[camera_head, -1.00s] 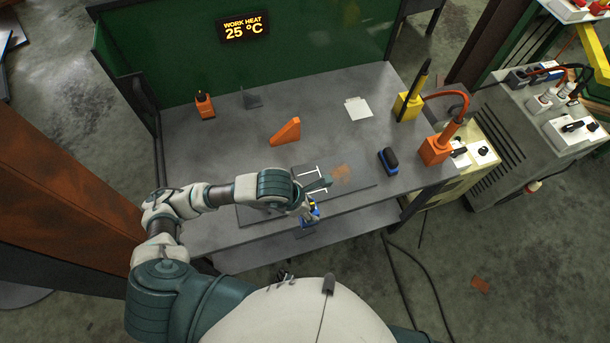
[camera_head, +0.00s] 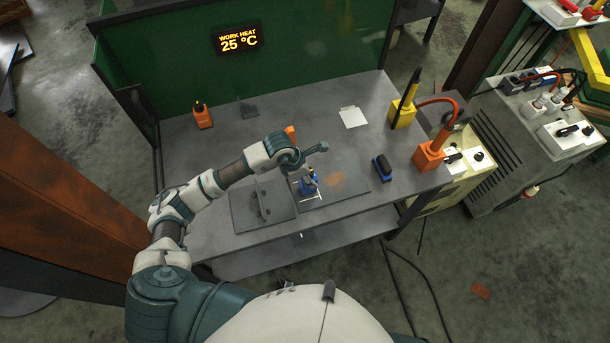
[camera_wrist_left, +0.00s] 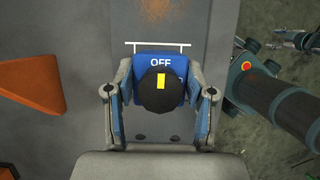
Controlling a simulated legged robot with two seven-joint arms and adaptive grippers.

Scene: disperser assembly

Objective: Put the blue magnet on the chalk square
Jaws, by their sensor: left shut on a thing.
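The blue magnet (camera_head: 309,187), with a black knob and a yellow mark, is between the fingers of my left gripper (camera_head: 307,182). In the left wrist view the magnet (camera_wrist_left: 178,64) shows the word OFF, and the fingers of my left gripper (camera_wrist_left: 160,100) close on its two sides. White lines of the chalk square (camera_wrist_left: 158,44) show just past the magnet's far edge; the magnet and gripper hide the rest. I cannot tell whether the magnet touches the plate.
Two dark plates lie at the table front, the left one (camera_head: 250,212) and the right one (camera_head: 352,187) with a rusty patch. An orange wedge (camera_wrist_left: 32,78) is left of my gripper. A blue-black block (camera_head: 382,168) stands at the right. The table's back middle is mostly clear.

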